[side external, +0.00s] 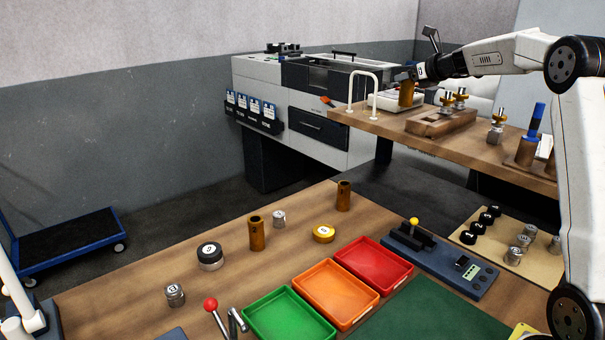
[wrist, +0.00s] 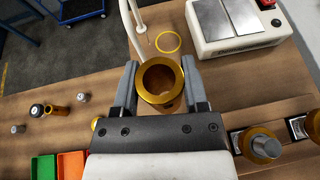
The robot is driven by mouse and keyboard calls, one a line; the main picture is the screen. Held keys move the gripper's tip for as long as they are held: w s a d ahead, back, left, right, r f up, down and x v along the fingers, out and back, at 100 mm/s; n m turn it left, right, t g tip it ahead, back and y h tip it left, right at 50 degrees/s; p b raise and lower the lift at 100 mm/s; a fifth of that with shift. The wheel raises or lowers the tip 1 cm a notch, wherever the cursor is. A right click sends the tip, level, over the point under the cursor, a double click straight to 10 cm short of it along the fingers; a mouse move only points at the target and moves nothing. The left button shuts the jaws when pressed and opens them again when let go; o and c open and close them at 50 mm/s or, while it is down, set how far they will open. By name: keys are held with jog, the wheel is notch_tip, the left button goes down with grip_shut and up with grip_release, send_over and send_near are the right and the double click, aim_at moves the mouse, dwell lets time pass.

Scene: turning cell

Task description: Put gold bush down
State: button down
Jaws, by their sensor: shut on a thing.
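My gripper (side external: 405,76) is shut on a gold bush (side external: 407,95) over the back bench. In the wrist view the two fingers of my gripper (wrist: 160,76) clasp opposite sides of the upright gold bush (wrist: 160,102); wood shows through its bore. The gap between its lower end and the bench cannot be told. A thin yellow ring (wrist: 168,52) is marked on the bench just beyond the bush, which stands apart from its centre. Two similar bushes, one brass (side external: 257,236) and one darker (side external: 343,197), stand on the front bench.
A white device with two plates (wrist: 238,42) sits right of the bush. A white rail (wrist: 138,28) rises at the bench edge, close on the left. A wooden block (side external: 440,122) with metal parts stands nearby. Green (side external: 288,318), orange and red trays lie on the front bench.

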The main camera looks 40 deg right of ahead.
jog(key=shift+w+d+f, duration=0.3)
jog(key=shift+w+f, duration=0.25)
jog(key=shift+f, duration=0.15)
jog(key=shift+w+d+f, duration=0.1)
jog(key=shift+w+f, duration=0.1)
jog(key=shift+f, duration=0.8)
jog(key=shift+w+d+f, duration=0.1)
jog(key=shift+w+f, duration=0.05)
jog(key=shift+f, duration=0.85)
jog(key=shift+f, duration=0.2)
jog(key=shift+c, duration=0.5)
grip_release()
